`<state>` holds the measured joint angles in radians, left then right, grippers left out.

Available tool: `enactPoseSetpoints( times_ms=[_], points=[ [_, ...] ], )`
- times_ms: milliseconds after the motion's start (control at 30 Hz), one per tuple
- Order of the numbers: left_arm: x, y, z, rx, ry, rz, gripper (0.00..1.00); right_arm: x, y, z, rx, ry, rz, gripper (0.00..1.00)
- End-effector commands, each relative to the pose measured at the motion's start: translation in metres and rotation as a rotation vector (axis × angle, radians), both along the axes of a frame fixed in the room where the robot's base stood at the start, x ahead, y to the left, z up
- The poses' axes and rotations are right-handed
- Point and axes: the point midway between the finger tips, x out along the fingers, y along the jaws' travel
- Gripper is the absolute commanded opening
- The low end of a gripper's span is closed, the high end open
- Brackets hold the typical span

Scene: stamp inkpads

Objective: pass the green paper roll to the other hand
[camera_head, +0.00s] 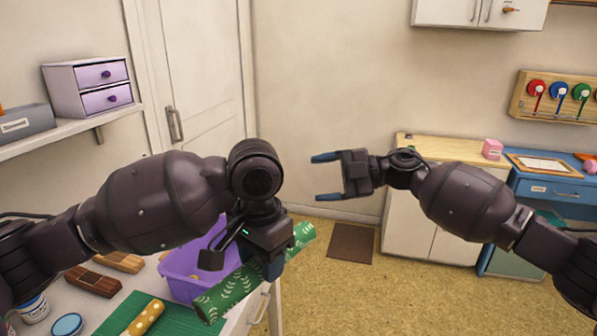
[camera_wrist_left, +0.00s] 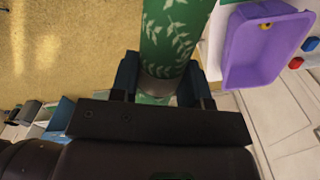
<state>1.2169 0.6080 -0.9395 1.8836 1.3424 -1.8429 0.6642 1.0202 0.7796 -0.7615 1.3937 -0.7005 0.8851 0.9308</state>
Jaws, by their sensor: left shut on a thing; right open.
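The green paper roll (camera_head: 228,292) has a pale leaf pattern and is held tilted, its right end higher, in front of the purple bin. My left gripper (camera_head: 273,264) is shut on it, nearer its right end. In the left wrist view the roll (camera_wrist_left: 172,35) stands between the two fingers of my left gripper (camera_wrist_left: 158,85). My right gripper (camera_head: 326,177) is open and empty, up and to the right of the roll and apart from it, its fingers pointing left.
A purple bin (camera_head: 180,275) stands on the worktable behind the roll. A green mat (camera_head: 112,312) with a yellow dotted roll (camera_head: 146,317) lies at the front left. Brown blocks (camera_head: 93,281) lie nearby.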

Motion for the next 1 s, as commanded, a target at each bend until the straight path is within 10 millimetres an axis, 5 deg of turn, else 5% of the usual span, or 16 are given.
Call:
enactPoseSetpoints(
  times_ms=[200,333,700,1000],
  points=[
    [0.0,0.0,0.0,0.0,0.0,0.0,0.18,-0.01,0.008,0.066,-0.19,-0.101,0.152,0.73],
    [0.0,0.0,0.0,0.0,0.0,0.0,0.18,-0.031,0.024,0.083,-0.378,-0.095,0.254,0.73],
    [0.0,0.0,0.0,0.0,0.0,0.0,0.18,-0.079,0.056,0.064,-1.086,0.066,0.232,0.73],
    [0.0,0.0,0.0,0.0,0.0,0.0,0.18,-0.088,0.058,0.059,-1.395,0.104,0.028,0.73]
  ],
)
